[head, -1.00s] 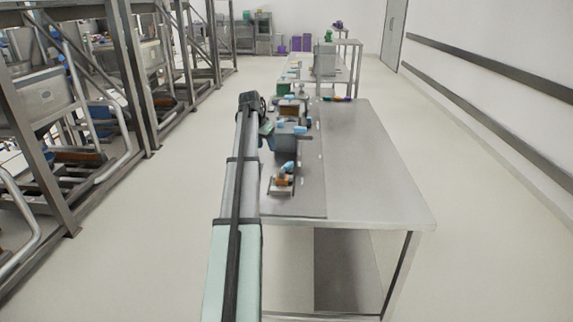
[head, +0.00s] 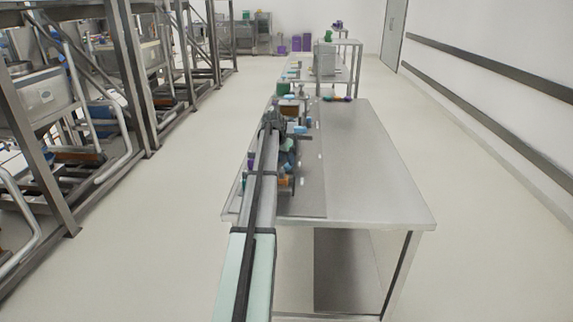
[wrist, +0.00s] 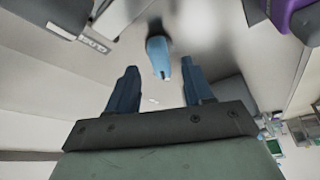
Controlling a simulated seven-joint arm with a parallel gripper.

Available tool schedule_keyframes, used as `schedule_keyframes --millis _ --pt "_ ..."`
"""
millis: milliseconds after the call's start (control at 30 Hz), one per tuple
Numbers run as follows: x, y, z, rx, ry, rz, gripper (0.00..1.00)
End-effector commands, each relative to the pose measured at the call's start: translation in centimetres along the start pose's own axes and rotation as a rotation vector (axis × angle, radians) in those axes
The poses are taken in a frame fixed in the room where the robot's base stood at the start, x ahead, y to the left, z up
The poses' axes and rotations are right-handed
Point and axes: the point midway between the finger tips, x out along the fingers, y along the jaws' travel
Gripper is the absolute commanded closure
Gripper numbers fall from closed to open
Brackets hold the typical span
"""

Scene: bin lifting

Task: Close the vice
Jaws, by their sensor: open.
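The vice is mostly hidden behind my arm in the head view; a small light-blue part (head: 299,129) shows just right of my wrist on the bench. In the wrist view a light-blue rounded piece (wrist: 158,55), which looks like a vice handle, stands out beyond and between my two fingers. My gripper (wrist: 160,68) is open, with dark blue fingers apart on either side of this piece's line. How far the vice jaws are apart is not visible.
The steel bench (head: 365,170) is bare on its right side. A small orange-brown item (head: 284,181) lies close to my arm near the front. A brown-topped item (head: 290,107) and a green container (head: 283,89) stand farther back. Metal racks (head: 130,70) line the left.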

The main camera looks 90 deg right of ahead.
Motion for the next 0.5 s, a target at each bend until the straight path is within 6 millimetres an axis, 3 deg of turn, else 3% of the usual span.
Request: schedule_keyframes --millis 200,500 --pt "2.4 0.0 0.0 0.000 0.000 0.000 0.49" --pt "3.3 0.0 0.0 0.000 0.000 0.000 0.49"
